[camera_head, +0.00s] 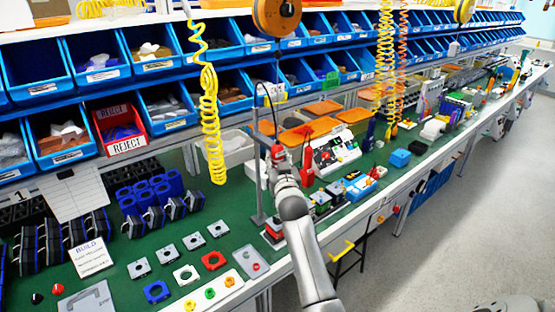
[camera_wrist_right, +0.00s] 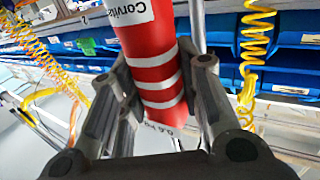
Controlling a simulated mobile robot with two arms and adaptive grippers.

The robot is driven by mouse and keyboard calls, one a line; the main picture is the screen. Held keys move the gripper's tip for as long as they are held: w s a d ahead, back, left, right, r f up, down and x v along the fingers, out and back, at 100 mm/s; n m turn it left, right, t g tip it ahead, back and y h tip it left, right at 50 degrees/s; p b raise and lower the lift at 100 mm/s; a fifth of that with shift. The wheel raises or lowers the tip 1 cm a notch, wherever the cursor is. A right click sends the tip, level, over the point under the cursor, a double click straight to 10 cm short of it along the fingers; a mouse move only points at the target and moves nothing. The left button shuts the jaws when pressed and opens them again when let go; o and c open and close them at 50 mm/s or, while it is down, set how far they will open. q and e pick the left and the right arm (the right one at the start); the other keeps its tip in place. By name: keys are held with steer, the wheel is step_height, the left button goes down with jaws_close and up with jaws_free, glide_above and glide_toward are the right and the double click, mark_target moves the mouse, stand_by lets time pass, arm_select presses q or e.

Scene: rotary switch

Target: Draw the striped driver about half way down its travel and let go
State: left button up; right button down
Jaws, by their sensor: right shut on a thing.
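The striped driver, a red cylinder with white bands, fills the upper middle of the right wrist view (camera_wrist_right: 158,70). In the head view only a small red part of it (camera_head: 277,151) shows beyond my right gripper, below a thin dark cable beside a grey upright post. My right gripper (camera_head: 279,163) is shut on the driver, with a finger on each side of it, as the wrist view also shows (camera_wrist_right: 160,75). The driver is held above the green bench. My left gripper is in neither view.
A red upright tool (camera_head: 307,162) stands just right of my right gripper. A yellow coiled hose (camera_head: 210,125) hangs to the left. Blue bins (camera_head: 160,105) line the back. Small plates and a white button panel (camera_head: 215,292) lie on the green bench (camera_head: 140,242).

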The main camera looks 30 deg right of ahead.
step_height(320, 180, down, 5)
steer(key=shift+r+b, duration=0.2)
steer(key=shift+b, duration=1)
steer(key=c, duration=1)
jaws_free()
steer(key=shift+r, duration=0.1)
steer(key=v, duration=1.2)
